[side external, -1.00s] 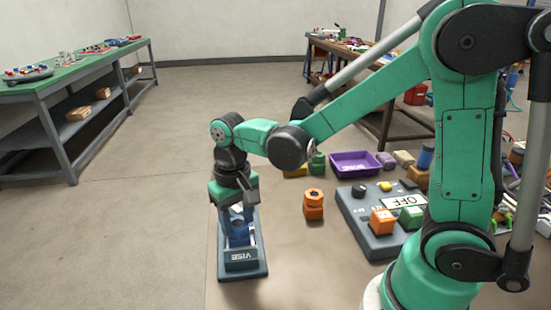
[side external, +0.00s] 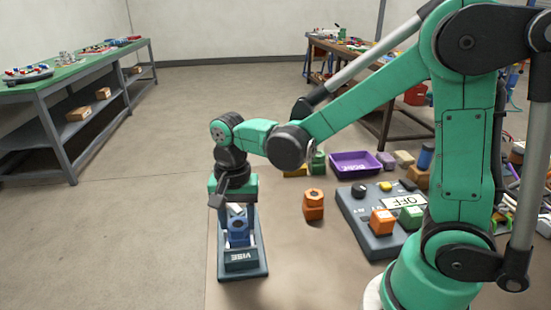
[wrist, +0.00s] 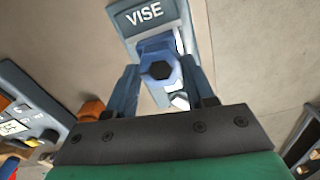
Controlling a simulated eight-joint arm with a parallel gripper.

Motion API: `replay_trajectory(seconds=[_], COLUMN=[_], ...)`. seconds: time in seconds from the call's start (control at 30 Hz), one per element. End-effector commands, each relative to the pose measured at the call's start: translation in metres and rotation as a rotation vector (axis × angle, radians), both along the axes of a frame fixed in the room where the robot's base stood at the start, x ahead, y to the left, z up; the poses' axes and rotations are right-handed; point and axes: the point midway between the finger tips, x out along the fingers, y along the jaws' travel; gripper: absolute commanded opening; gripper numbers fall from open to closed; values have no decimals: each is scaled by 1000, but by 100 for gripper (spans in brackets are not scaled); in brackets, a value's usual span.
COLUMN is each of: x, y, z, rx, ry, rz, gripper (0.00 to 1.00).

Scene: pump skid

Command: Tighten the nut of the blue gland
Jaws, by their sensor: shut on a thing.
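The blue gland (side external: 239,230) stands upright in the grey-blue vise (side external: 245,265), below my gripper (side external: 237,211). In the wrist view the gland's blue nut (wrist: 158,50), with a dark hexagonal centre, lies between the two blue-grey fingers of my gripper (wrist: 161,68). The fingers are shut on the nut, one on each side. The vise, with its white lettering, also shows at the top of the wrist view (wrist: 146,17). The thread under the nut is hidden.
An orange gland-like part (side external: 313,206) stands on the mat right of the vise. Farther right is a grey switch panel (side external: 362,226) with an OFF sign and coloured blocks. A purple tray (side external: 355,164) lies behind. The floor left of the vise is clear.

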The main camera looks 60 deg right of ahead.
Motion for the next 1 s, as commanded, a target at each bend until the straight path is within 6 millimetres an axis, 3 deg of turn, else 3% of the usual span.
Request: replay_trajectory(seconds=[0.57,0.6,0.67,0.7,1.0], x=[0,0,0,0,0], y=[0,0,0,0,0], z=[0,0,0,0,1], rx=[-1,-1,-1,-1,0], ry=[-1,-1,-1,-1,0], rz=[-30,-29,-29,-29,-28], gripper=[0,59,76,81,81])
